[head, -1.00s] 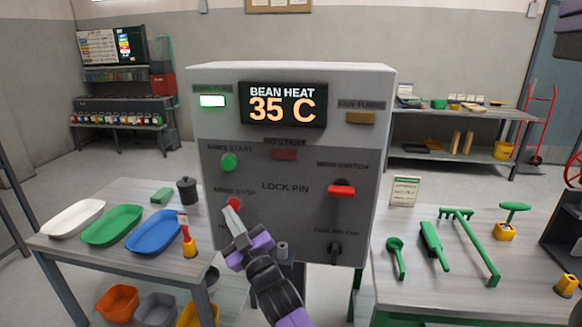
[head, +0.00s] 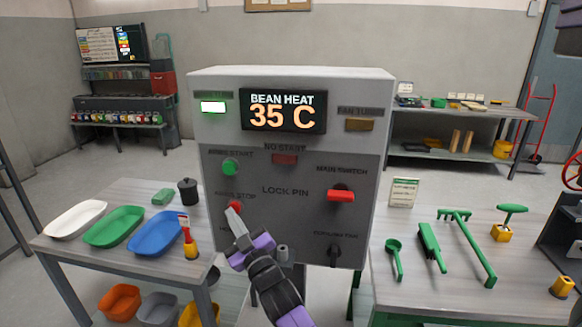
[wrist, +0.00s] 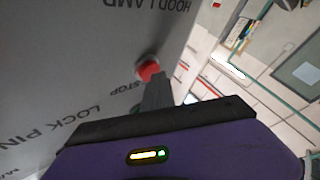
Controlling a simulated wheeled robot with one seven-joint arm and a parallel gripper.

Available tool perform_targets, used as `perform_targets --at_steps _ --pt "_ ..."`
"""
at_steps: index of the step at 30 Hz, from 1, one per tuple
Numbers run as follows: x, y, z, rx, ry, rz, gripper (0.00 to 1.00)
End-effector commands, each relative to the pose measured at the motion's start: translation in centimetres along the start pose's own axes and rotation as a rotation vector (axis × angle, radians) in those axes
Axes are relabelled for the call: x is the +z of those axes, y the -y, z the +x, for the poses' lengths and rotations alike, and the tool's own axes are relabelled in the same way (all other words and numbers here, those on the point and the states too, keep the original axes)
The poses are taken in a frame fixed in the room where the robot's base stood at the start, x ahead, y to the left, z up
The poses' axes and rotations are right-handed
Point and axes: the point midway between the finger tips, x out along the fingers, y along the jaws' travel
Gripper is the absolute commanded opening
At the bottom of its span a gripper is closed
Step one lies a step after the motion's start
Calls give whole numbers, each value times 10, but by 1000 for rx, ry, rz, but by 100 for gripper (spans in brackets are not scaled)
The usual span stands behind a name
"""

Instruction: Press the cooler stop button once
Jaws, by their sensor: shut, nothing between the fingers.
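The grey control panel (head: 292,225) stands in front of me. A red round button (head: 236,206) sits at its lower left, under a label ending in STOP; the first word is blurred. The red button (wrist: 148,68) also shows in the wrist view. My gripper (head: 232,212) is shut, with its narrow tips at the button in the head view. In the wrist view the gripper tips (wrist: 154,84) overlap the button's lower edge; I cannot tell whether they touch it. A green button (head: 230,167) is above, labelled START. The display (head: 283,110) reads BEAN HEAT 35 C.
A red main switch (head: 341,195) and a dark knob (head: 334,252) are on the panel's right side. A lamp (head: 213,107) glows white-green at upper left. Tables with trays (head: 156,233) and green tools (head: 432,246) flank the panel.

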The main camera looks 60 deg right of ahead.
Motion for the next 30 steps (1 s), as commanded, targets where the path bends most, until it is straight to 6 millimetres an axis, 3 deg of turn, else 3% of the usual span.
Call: perform_targets --at_steps 30 --pt "-4 3 -6 1 1 -1 0"
